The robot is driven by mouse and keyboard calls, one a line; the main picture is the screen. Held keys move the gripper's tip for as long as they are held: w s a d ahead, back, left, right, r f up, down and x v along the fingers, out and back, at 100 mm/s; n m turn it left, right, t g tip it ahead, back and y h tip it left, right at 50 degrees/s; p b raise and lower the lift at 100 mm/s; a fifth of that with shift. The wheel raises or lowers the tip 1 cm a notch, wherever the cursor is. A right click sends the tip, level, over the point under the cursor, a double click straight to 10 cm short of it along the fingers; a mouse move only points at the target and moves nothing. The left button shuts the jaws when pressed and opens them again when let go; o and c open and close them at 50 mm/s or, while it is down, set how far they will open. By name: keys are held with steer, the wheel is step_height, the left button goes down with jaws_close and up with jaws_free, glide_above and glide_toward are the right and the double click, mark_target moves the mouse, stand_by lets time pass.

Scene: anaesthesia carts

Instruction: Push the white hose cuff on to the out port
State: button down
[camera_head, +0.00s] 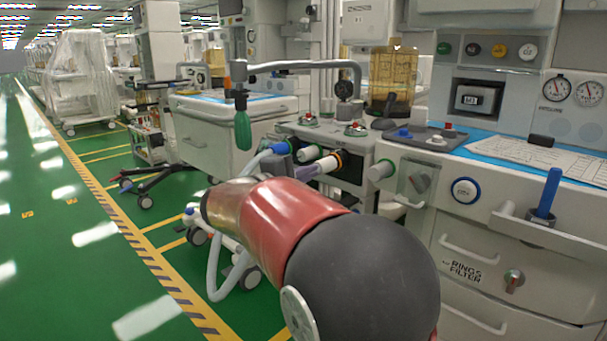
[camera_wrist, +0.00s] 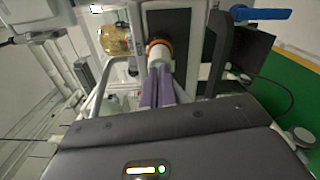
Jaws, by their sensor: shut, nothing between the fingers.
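A white cuff (camera_head: 327,164) sits at an orange ring (camera_head: 339,158) on the front of the middle cart. It also shows in the wrist view as a short white cylinder (camera_wrist: 159,55) under the orange ring (camera_wrist: 159,42). I cannot tell how far it is seated, and no port label is readable. My gripper (camera_wrist: 160,74) has its purple fingers shut together, with the tips at or very near the white cuff's near end. In the head view my gripper (camera_head: 308,171) is partly hidden by my arm.
A pale corrugated hose (camera_head: 213,272) loops down to the left and rises to a blue-ringed end (camera_head: 281,148) beside the cuff. A grey-white cylinder (camera_head: 381,170) projects at the right. A green bag (camera_head: 243,130) hangs above left. Green floor is open at the left.

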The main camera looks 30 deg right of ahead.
steer(key=shift+w+d, duration=0.1)
steer(key=shift+d, duration=0.25)
stand_by(0.3)
steer(key=shift+a, duration=0.15)
steer(key=b+v, duration=0.1)
steer(key=v, duration=0.9)
steer(key=s+d+f+m+g+y+p, duration=0.1)
steer(key=s+d+f+y+p, duration=0.2)
steer(key=s, duration=0.4)
steer(key=s+f+m+g+y+p, duration=0.1)
steer(key=s+f+g+y, duration=0.15)
steer(key=s+y, duration=0.35)
steer(key=s+a+f+m+t+y+p, duration=0.3)
steer(key=s+a+f+y, duration=0.2)
steer(key=s+a+y, duration=0.3)
steer(key=shift+s+a+f+m+p, duration=0.35)
steer(key=shift+s+a, duration=0.45)
steer(key=shift+s, duration=0.45)
